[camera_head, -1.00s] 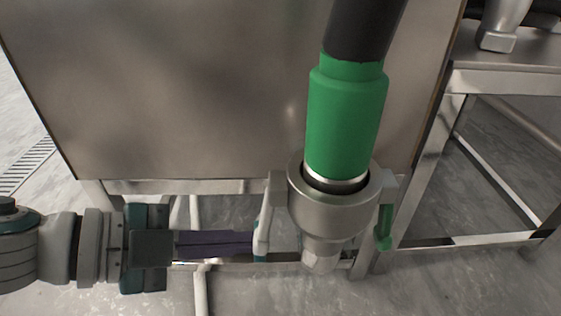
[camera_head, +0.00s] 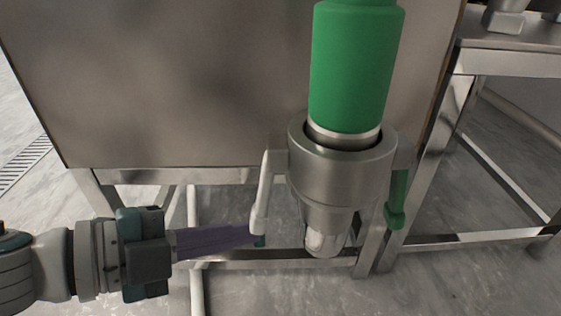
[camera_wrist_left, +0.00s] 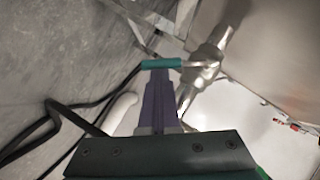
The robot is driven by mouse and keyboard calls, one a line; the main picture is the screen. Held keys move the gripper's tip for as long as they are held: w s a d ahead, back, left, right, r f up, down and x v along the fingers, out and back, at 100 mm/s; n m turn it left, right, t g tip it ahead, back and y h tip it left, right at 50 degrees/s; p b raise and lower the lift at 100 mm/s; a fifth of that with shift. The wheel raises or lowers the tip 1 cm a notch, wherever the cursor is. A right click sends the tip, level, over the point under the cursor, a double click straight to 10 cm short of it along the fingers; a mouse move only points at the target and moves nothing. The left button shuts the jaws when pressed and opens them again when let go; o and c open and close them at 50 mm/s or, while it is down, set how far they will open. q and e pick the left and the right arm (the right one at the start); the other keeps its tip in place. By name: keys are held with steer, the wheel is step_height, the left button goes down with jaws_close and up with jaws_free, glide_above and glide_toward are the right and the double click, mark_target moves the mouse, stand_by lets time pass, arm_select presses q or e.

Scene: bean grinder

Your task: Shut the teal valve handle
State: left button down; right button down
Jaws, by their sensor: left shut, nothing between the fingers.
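The teal valve handle (camera_wrist_left: 161,63) is a short teal bar at the fingertips in the left wrist view. In the head view only its small teal end (camera_head: 260,241) shows, at the bottom of a pale metal lever (camera_head: 264,190). The lever hangs down on the left of the metal valve body (camera_head: 342,170). My left gripper (camera_head: 252,235) comes in from the left, its dark purple fingers shut with nothing between them. The fingertips are at or very near the handle's end; exact contact is hard to tell. My right gripper is not in view.
A thick green sleeve (camera_head: 355,70) rises from the valve body. A green handle (camera_head: 397,200) hangs on its right side. A large metal panel (camera_head: 180,90) stands behind, above a metal frame. Black cables (camera_wrist_left: 62,110) show in the wrist view. Floor shows below left.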

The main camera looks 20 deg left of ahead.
arm_select(q)
steer(key=shift+m+t, duration=0.4)
steer(key=shift+m, duration=0.1)
steer(key=shift+w+a+f+b, duration=0.25)
steer(key=shift+w+f+b, duration=0.25)
steer(key=shift+w+f, duration=0.3)
steer(key=shift+w+a+f+b, duration=0.25)
steer(key=shift+w+f+b, duration=0.35)
steer(key=shift+w, duration=0.25)
